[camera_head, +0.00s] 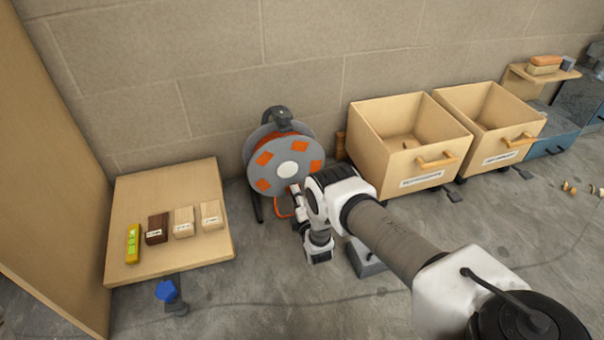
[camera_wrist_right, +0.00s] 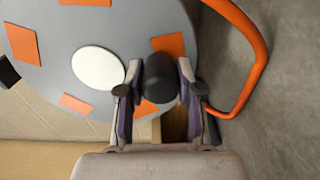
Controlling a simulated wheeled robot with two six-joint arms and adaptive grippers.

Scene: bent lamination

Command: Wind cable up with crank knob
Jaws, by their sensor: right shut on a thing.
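The cable reel (camera_head: 286,148) stands on the floor against the block wall, with a grey disc, orange patches and a white hub. In the right wrist view the disc (camera_wrist_right: 60,50) fills the upper left. The dark crank knob (camera_wrist_right: 160,78) sits low on the disc's right side, between the fingers of my right gripper (camera_wrist_right: 162,92), which is shut on it. In the head view my right gripper (camera_head: 297,193) reaches the reel's lower right and hides the knob. The wound cable is mostly hidden behind the disc. My left gripper is not in view.
An orange tube (camera_wrist_right: 250,60) of the reel's frame curves close to the right of my gripper. Two wooden bins (camera_head: 366,135) (camera_head: 455,105) stand right of the reel. A low wooden board (camera_head: 190,181) with small blocks lies left. A thin cable crosses the open floor in front.

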